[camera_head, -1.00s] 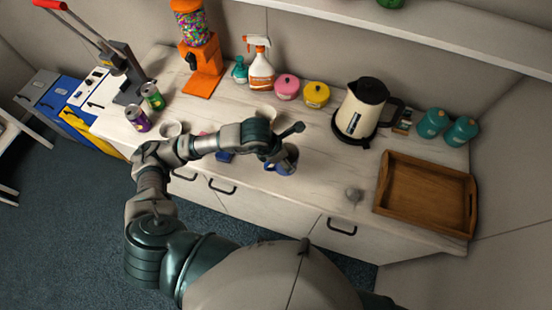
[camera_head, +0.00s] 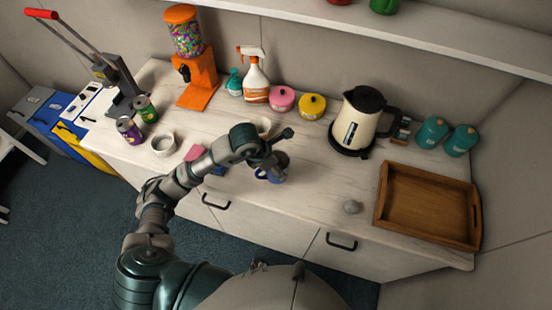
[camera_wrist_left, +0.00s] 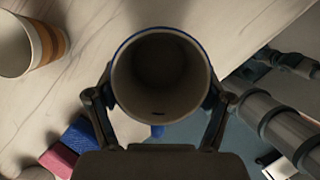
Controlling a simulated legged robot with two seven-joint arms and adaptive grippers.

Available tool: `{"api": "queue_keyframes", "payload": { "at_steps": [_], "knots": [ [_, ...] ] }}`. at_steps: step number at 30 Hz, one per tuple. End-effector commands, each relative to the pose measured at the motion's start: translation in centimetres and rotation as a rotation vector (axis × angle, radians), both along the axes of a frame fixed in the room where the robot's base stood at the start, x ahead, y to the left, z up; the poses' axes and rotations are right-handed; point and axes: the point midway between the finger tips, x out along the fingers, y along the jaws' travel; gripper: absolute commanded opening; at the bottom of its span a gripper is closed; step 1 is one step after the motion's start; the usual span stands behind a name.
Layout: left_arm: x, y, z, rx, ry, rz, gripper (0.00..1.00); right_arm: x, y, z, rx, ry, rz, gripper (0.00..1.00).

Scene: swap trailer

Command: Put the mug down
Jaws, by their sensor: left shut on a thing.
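A blue mug (camera_head: 276,175) is in my left gripper (camera_head: 276,165), near the front edge of the counter. In the left wrist view I look down into the mug (camera_wrist_left: 160,75); it looks empty, with a blue rim and pale inside. The fingers of my left gripper (camera_wrist_left: 160,105) close on it from both sides. The gripper hides much of the mug in the head view, and I cannot tell if its base touches the counter (camera_head: 310,195). My right gripper is not in view.
A striped cup (camera_wrist_left: 30,45) stands close by. A pink and blue sponge-like item (camera_head: 195,153) lies left of the mug. Bare counter lies between the mug and tray.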

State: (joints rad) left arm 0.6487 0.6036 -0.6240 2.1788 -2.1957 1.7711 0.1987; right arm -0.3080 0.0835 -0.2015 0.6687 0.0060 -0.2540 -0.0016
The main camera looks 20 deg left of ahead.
Motion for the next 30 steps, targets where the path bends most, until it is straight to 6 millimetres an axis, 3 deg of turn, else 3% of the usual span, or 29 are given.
{"api": "queue_keyframes", "payload": {
  "at_steps": [3,7,11,17,23,24,26,30],
  "knots": [
    [2.6,0.4,-0.1,-0.004,0.001,0.002,0.31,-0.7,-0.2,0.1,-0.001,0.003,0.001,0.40],
    [4.1,0.9,-0.3,-0.003,-0.001,-0.001,0.31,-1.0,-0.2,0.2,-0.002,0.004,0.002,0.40],
    [4.4,0.9,-1.0,-0.003,0.000,0.000,0.31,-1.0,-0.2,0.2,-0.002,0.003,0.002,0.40],
    [4.2,0.9,-3.8,-0.003,0.003,0.000,0.31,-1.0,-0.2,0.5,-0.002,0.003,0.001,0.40],
    [4.4,0.9,-4.0,-0.002,-0.001,0.000,0.31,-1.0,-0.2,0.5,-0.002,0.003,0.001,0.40],
    [4.3,0.9,-4.1,-0.002,0.002,0.000,0.89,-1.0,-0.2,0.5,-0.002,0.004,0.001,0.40],
    [4.3,0.9,-4.1,-0.001,0.001,-0.001,1.00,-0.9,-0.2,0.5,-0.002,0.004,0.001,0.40],
    [4.3,0.9,-4.0,-0.001,0.001,-0.001,1.00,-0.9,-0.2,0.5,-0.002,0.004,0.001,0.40]
  ]
}}
